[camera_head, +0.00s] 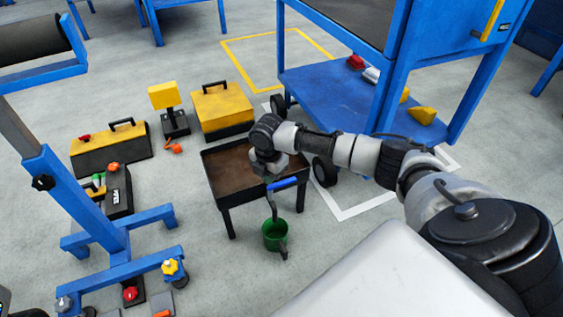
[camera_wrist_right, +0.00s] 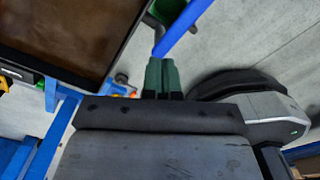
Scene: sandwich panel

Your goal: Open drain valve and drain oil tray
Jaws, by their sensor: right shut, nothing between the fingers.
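The oil tray (camera_head: 238,195) is a black-rimmed table on legs with brown oil in it. It also shows at upper left in the right wrist view (camera_wrist_right: 112,70). A dark drain pipe (camera_head: 273,208) comes down from its front right side, with a blue valve handle (camera_head: 286,183) at the top. A green bucket (camera_head: 273,237) stands below the pipe. My right gripper (camera_head: 270,170) is over the tray's front right corner, beside the handle. Its green fingers (camera_wrist_right: 162,76) are together and empty, close to the blue handle (camera_wrist_right: 182,28). I cannot tell whether they touch it. My left gripper is out of view.
A blue cart (camera_head: 335,100) with wheels stands behind and right of the tray. Yellow toolboxes (camera_head: 222,106) (camera_head: 110,145) and a blue stand (camera_head: 90,225) are at the left. Grey floor is clear left of the bucket.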

